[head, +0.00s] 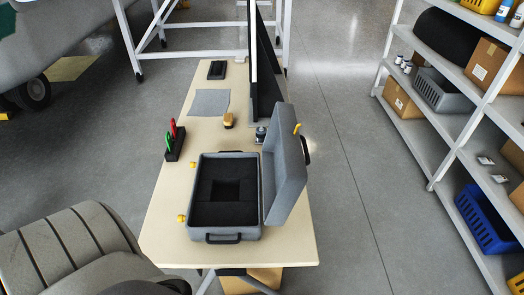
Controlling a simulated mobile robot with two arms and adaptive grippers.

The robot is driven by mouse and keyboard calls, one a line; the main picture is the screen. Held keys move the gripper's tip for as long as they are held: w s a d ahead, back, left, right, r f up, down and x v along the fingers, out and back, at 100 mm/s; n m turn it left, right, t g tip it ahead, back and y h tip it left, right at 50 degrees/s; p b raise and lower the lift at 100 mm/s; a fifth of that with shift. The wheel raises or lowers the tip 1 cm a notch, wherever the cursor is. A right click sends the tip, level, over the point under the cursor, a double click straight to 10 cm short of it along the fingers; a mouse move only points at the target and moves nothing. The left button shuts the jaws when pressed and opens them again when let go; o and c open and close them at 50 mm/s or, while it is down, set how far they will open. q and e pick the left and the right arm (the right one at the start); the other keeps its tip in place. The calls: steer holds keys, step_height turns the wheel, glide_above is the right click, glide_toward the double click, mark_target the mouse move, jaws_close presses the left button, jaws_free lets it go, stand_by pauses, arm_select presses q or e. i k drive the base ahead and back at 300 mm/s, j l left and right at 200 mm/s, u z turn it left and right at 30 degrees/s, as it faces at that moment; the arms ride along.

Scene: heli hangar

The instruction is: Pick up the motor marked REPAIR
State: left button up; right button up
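No motor with a readable REPAIR mark shows in the head view. A small dark and silver object (261,134) stands on the table just behind the open grey case, beside its lid; it could be a motor, but it is too small to tell. The grey case (198,221) stands open on the near part of the table, with black foam (222,167) and a square recess inside. The recess looks empty. Neither of my grippers is in view.
The beige table (165,215) also holds a red and green tool stand (174,145), a small yellow object (228,120), a grey cloth (209,103) and a monitor (264,75). A chair (70,250) is at lower left. Shelves (455,145) stand right; the floor between is clear.

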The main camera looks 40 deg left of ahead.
mark_target(261, 132)
steer(key=i+l+u, duration=0.2)
steer(key=u, duration=0.25)
steer(key=i+l+u, duration=0.15)
steer(key=l+u, duration=0.3)
steer(key=i+l+u, duration=0.1)
steer(key=l+u, duration=0.15)
steer(key=u, duration=0.2)
steer(key=l+u, duration=0.45)
steer(key=i+l+u, duration=0.25)
steer(key=l+u, duration=0.25)
steer(key=i+l+u, duration=0.1)
steer(key=l+u, duration=0.2)
steer(key=l, duration=0.2)
steer(key=i+l+u, duration=0.1)
steer(key=l+u, duration=0.15)
steer(key=l, duration=0.1)
